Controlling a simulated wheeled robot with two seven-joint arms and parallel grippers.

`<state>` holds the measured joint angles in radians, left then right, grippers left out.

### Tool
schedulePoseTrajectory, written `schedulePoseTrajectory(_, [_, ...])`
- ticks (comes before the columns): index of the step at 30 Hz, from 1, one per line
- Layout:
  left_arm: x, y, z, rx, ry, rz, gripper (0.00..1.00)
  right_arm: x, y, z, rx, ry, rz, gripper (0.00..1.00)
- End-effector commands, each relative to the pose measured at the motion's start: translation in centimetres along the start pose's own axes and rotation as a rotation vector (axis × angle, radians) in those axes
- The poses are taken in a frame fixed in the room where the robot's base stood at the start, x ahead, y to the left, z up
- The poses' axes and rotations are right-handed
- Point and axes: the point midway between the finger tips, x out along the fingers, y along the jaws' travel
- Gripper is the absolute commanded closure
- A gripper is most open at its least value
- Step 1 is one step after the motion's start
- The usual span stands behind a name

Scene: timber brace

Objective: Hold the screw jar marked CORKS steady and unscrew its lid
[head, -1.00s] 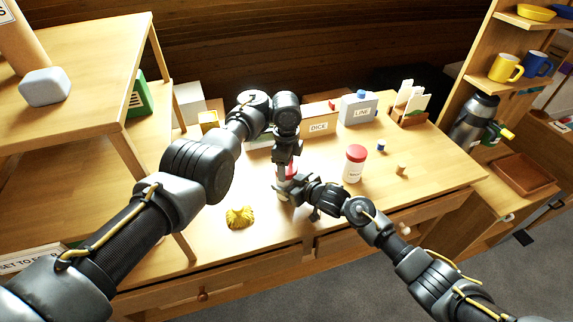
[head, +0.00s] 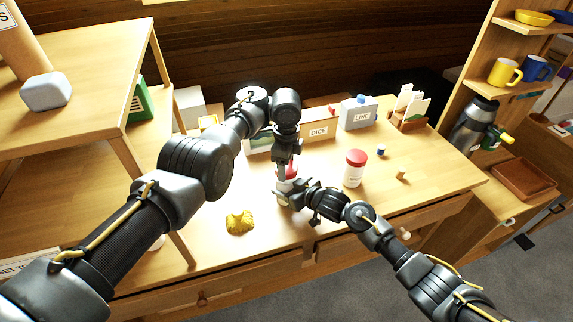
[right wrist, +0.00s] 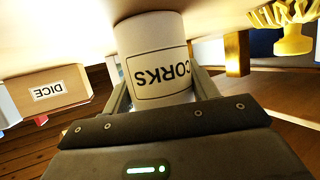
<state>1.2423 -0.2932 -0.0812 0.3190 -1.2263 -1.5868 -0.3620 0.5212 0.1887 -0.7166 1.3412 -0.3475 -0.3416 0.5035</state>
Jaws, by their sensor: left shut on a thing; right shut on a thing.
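The white jar marked CORKS (right wrist: 155,58) fills the upper middle of the right wrist view, its label upside down there. It stands on the table and also shows in the head view (head: 284,185), partly hidden by my grippers. My right gripper (right wrist: 160,88) is shut on the jar's body, one finger on each side. My left gripper (head: 288,168) comes down from above and is shut on the jar's red lid (head: 291,173). The lid's top is hidden by the fingers, and I cannot tell how far it is turned.
A second red-lidded white jar (head: 354,170) stands to the right, with a small blue item (head: 381,151) and a cork-like piece (head: 401,175) beyond it. A yellow knobbed object (head: 239,222) lies front left. DICE (head: 319,131) and LINE (head: 358,113) boxes stand behind.

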Motion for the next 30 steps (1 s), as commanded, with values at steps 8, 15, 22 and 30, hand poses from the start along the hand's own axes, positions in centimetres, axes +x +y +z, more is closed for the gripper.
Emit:
schedulePoseTrajectory(8, [-2.8, -0.1, 0.0, 0.000, -0.001, -0.002, 0.66, 0.0, 0.0, 0.0, 0.000, 0.000, 0.000, 1.00])
schedulePoseTrajectory(15, [-4.0, 0.0, 0.0, 0.000, 0.000, 0.000, 0.66, 0.0, 0.0, 0.0, 0.000, 0.000, 0.000, 1.00])
schedulePoseTrajectory(22, [-4.0, 0.0, 0.0, 0.000, 0.000, 0.000, 0.66, 0.0, 0.0, 0.0, 0.000, 0.000, 0.000, 0.32])
schedulePoseTrajectory(30, [-4.0, 0.0, 0.0, 0.000, 0.000, 0.000, 0.66, 0.0, 0.0, 0.0, 0.000, 0.000, 0.000, 0.16])
